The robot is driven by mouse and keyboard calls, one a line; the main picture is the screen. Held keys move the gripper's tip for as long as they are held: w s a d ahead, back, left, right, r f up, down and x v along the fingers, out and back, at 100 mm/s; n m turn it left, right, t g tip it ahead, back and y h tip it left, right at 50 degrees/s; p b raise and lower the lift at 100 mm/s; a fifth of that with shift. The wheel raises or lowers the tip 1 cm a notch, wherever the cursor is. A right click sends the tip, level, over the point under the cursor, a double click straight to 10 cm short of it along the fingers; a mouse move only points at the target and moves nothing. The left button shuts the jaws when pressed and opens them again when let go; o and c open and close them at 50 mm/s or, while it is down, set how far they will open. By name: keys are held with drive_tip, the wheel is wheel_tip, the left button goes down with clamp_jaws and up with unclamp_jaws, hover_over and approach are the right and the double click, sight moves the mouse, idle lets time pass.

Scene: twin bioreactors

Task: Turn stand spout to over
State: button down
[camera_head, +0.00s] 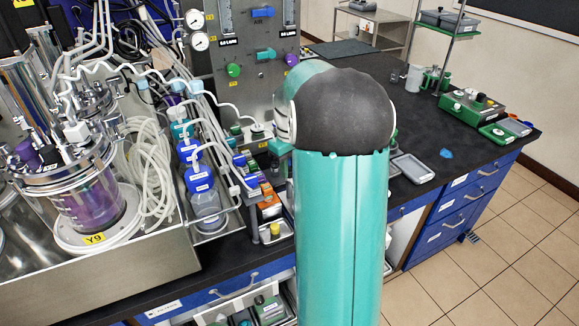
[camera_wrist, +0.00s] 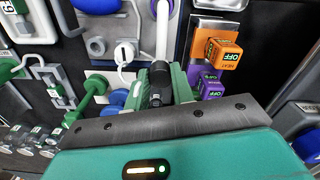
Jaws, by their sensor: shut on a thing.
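My gripper (camera_wrist: 158,88) has green fingers and shows near the middle of the wrist view. It is shut on a dark, narrow part at the lower end of a pale upright tube, which looks like the stand spout (camera_wrist: 163,28). The fingers cover much of the held part, so its exact shape and the direction it points are unclear. In the head view my teal arm blocks the centre, and the gripper and the spout cannot be made out there.
An orange HEAT knob (camera_wrist: 222,50) and a purple knob (camera_wrist: 211,82), both reading OFF, sit close right of the gripper. A green valve handle (camera_wrist: 90,88) is at left. A bioreactor vessel (camera_head: 92,205) with purple liquid and blue-capped bottles (camera_head: 200,180) stand left of my arm.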

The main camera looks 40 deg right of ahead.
drive_tip(key=c, duration=1.2)
unclamp_jaws()
wheel_tip(320, 180, up, 14)
drive_tip(key=shift+f, duration=0.1)
